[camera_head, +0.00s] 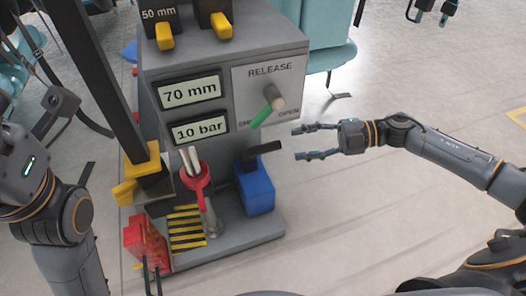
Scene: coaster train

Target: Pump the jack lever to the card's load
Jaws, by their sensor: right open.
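A grey jack stand shows two panels, one reading 70 mm (190,90) and one reading 10 bar (200,129). Its release knob (277,101) has a green pointer (261,117) angled toward the lower left, near the partly hidden shut marking. A blue block (256,188) at the base carries a black lever-like bar (264,149). A red collar (196,179) holds pale upright rods beside it. I cannot tell for sure which part is the jack lever. My right gripper (308,143) is open and empty, right of the black bar and apart from it.
Yellow-and-black stripes (186,228) mark the base, with a red block (146,243) to their left. A dark post (98,75) with a yellow collar rises at left. Teal seats (330,57) stand behind.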

